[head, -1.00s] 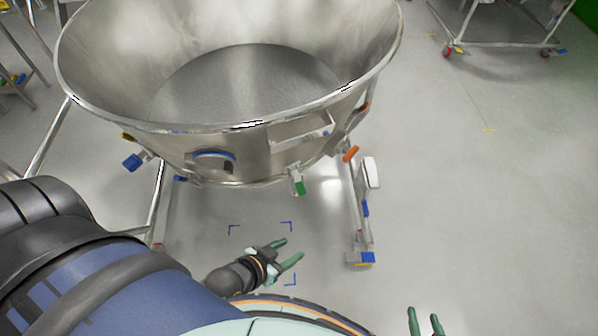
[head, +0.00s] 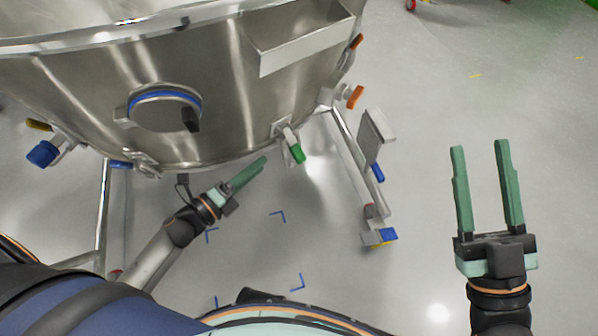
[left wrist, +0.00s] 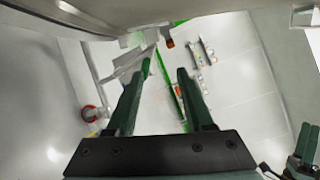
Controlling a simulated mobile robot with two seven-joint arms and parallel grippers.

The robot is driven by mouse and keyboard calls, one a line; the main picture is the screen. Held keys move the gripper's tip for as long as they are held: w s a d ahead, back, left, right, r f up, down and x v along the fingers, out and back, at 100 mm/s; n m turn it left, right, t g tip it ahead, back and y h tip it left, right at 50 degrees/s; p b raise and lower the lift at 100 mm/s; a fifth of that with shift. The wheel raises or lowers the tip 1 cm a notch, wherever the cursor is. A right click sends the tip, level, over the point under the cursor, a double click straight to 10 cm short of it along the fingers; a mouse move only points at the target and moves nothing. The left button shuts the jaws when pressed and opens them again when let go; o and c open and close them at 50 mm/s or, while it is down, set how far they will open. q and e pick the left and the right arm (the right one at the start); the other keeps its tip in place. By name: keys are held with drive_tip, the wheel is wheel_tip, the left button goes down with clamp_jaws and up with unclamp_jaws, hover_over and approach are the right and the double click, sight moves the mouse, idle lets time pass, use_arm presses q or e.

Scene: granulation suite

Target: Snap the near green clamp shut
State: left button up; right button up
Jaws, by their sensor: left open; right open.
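The near green clamp (head: 297,152) is a small metal latch with a green tip. It hangs from the lower rim of the large steel bowl (head: 225,85), its handle slanting down and outward. My left gripper (head: 264,160) is just left of the clamp and under the bowl's edge, pointing toward it with a small gap. In the left wrist view its two green fingers (left wrist: 164,70) are apart with nothing between them. Metal fittings show beyond the fingertips there, but I cannot tell which is the clamp. My right gripper (head: 480,148) is open and empty, well right of the bowl.
An orange-handled clamp (head: 355,97) and a blue-tipped one (head: 43,153) sit on the bowl's sides. A round port (head: 165,108) faces me. A stand leg with a blue-marked caster (head: 380,237) is to the right. Open floor lies between it and my right gripper.

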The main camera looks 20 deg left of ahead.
sight(293, 157)
use_arm(q)
wheel_tip(293, 157, down, 5)
drive_tip(key=m+g+h+b, duration=0.1)
drive_tip(key=m+h+b, duration=0.15)
drive_tip(key=m, duration=0.25)
drive_tip(key=shift+y, duration=0.25)
drive_tip(key=b+x, duration=0.1)
drive_tip(key=x, duration=0.3)
drive_tip(key=b+x, duration=0.1)
drive_tip(key=x, duration=0.3)
drive_tip(key=b+x, duration=0.1)
drive_tip(key=x, duration=0.4)
drive_tip(key=shift+r, duration=0.3)
use_arm(e)
drive_tip(key=s+n+y, duration=0.1)
drive_tip(key=s+f+n+y, duration=0.1)
drive_tip(key=s+n+y, duration=0.1)
drive_tip(key=y, duration=0.1)
drive_tip(key=shift+s+a+f, duration=0.3)
drive_tip(key=shift+a+f, duration=0.1)
use_arm(q)
drive_tip(key=shift+c, duration=0.2)
clamp_jaws()
